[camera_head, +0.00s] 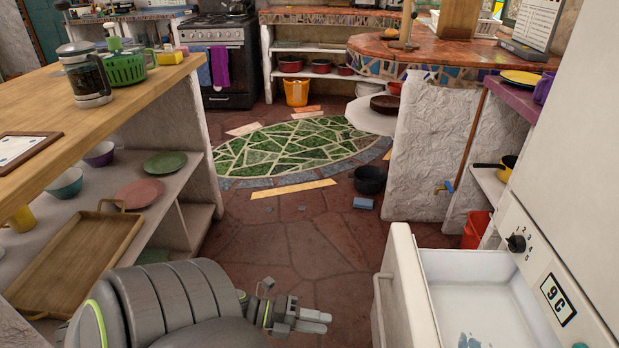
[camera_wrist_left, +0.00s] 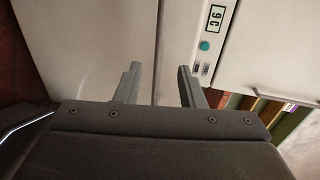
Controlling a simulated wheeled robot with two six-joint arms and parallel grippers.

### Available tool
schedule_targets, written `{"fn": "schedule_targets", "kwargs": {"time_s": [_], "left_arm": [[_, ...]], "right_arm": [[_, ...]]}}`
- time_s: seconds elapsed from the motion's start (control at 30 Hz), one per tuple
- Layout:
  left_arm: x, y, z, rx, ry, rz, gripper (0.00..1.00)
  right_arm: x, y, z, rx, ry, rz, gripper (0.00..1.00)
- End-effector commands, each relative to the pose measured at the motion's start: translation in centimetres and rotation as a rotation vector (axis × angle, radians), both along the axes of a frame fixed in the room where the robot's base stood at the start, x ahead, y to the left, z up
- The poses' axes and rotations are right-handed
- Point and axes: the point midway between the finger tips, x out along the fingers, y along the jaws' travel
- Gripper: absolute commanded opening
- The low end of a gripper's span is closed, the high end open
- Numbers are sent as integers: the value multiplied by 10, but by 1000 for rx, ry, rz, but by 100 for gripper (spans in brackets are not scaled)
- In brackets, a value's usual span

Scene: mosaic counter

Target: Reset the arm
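My left arm comes in low at the left of the head view, with its left gripper (camera_head: 324,322) over the floor, left of the pulled-out white drawer (camera_head: 394,290). In the left wrist view, the left gripper (camera_wrist_left: 158,80) has its two fingers apart with nothing between them. Behind the fingers are pale appliance panels with a "9 C" label (camera_wrist_left: 216,18). My right gripper is in neither view.
A wooden counter (camera_head: 40,107) with a shelf holding a wooden tray (camera_head: 75,262) is at the left. The white appliance (camera_head: 570,215) stands at the right. A black pot (camera_head: 370,180) and a blue block (camera_head: 363,203) lie on the floor. The central floor is mostly clear.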

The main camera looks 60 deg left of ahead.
Motion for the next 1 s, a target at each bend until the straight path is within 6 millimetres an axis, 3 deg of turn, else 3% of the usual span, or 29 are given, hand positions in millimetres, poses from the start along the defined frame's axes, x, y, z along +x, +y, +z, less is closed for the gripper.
{"fn": "schedule_targets", "kwargs": {"time_s": [0.33,0.83,1.0], "left_arm": [[-13,10,3,0,-1,1,36],[-12,10,3,-2,0,4,36],[-1,11,3,-43,21,113,36]], "right_arm": [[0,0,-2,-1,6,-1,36],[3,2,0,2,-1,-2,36],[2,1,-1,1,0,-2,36]]}}
